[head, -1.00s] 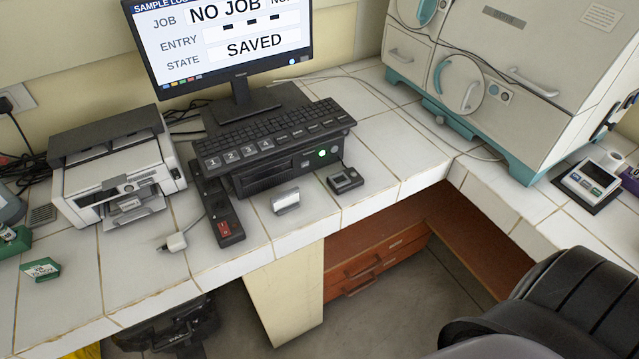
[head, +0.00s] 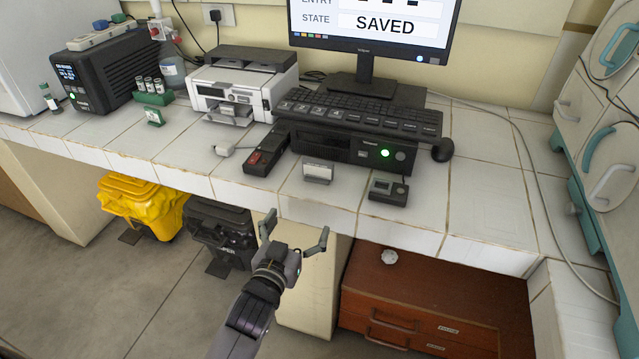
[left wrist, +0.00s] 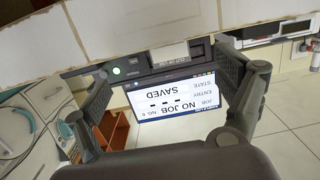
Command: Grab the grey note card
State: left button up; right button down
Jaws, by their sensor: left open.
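A small grey note card (head: 318,172) stands at the front of the white tiled bench, just before the black unit under the keyboard. In the left wrist view a grey lettered piece that looks like this card (left wrist: 168,54) shows between the fingers, near the black unit. My left gripper (head: 297,229) is open and empty, in front of the bench edge and below the card, apart from it. Its two fingers (left wrist: 166,84) frame the wrist view. My right gripper is not in view.
A black power strip (head: 265,150) lies left of the card and a small dark device (head: 388,191) to its right. The black unit (head: 350,150), keyboard (head: 362,110) and monitor (head: 375,25) stand behind. A red-brown drawer cabinet (head: 420,310) is below the bench.

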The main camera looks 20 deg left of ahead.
pick_arm(q)
jog(key=t, duration=0.1)
send_near(317, 164)
jog(key=w, duration=0.5)
jog(key=shift+p, duration=0.3)
jog(key=shift+w, duration=0.75)
jog(key=w, duration=0.4)
jog(key=shift+w+d+f, duration=0.1)
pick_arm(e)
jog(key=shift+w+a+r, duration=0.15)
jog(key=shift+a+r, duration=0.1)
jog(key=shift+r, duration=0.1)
pick_arm(q)
jog(key=shift+c, duration=0.5)
jog(key=c, duration=1)
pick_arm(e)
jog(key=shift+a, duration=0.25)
